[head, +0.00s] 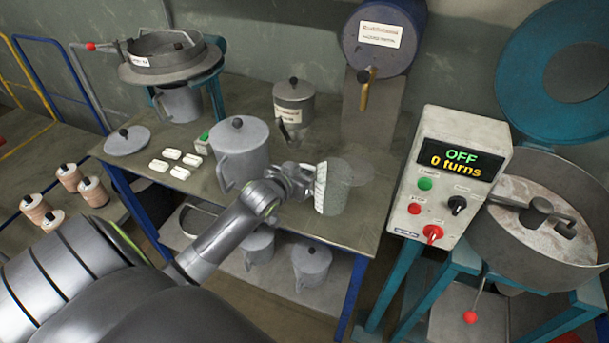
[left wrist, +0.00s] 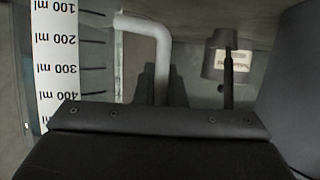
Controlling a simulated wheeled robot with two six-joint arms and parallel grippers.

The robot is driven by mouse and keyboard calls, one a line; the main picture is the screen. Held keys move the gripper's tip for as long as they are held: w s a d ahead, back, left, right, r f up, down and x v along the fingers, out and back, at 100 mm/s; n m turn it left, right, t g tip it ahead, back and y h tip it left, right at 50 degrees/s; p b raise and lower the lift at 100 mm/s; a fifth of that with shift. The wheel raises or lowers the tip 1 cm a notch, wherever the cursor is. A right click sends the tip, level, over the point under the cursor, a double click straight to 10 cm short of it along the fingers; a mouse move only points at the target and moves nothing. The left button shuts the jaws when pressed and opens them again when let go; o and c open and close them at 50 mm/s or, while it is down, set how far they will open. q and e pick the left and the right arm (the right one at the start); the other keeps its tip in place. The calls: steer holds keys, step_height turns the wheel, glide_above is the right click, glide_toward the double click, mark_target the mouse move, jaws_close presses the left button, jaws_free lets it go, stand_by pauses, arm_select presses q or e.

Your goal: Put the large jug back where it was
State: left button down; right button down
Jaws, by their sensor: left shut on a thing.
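A grey jug (head: 337,187) with a white ml scale strip is at the right part of the workbench in the head view; I take it to be the large jug. Its scale (left wrist: 57,65) and pale bent handle (left wrist: 160,45) show close up in the left wrist view. My left gripper (head: 304,184) is shut on this handle, on the jug's left side. The jug looks upright; I cannot tell whether its base touches the bench. My right gripper is not in view.
On the workbench (head: 270,218) stand a lidded grey jug (head: 240,155), a labelled canister (head: 293,105), a loose lid (head: 127,140) and several white blocks (head: 172,154). A blue drum (head: 383,40) stands behind. A control box (head: 447,175) reading OFF, 0 turns, is at right.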

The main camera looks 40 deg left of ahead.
arm_select(q)
steer(key=shift+f, duration=0.55)
steer(key=c, duration=1.5)
jaws_free()
steer(key=shift+f, duration=0.15)
steer(key=shift+r, duration=0.25)
steer(key=shift+s, duration=0.3)
steer(key=v, duration=1.1)
steer(key=shift+s+r, duration=0.15)
